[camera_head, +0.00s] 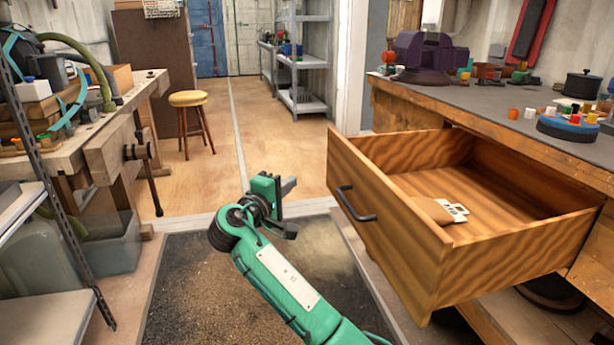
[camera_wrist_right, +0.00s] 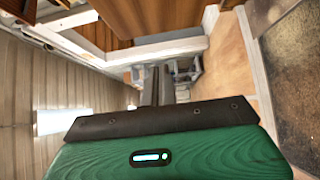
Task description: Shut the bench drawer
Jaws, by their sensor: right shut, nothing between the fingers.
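The bench drawer (camera_head: 395,235) is wooden with striped grain and is pulled well out from the workbench on the right. Its dark handle (camera_head: 355,203) is on the front panel, which faces left. A small brown and white item (camera_head: 445,211) lies inside it. My right gripper (camera_head: 290,208) is in front of the drawer, to the left of the handle and apart from it. Its fingers are shut and empty, and they also show together in the right wrist view (camera_wrist_right: 157,88). My left gripper is not in view.
The workbench top (camera_head: 480,97) holds a purple vise (camera_head: 425,52), a dark pot (camera_head: 582,84) and a blue round holder (camera_head: 567,127). Another bench (camera_head: 100,118) stands at left, with a yellow stool (camera_head: 188,98) beyond. The floor between is clear around the dark mat (camera_head: 190,270).

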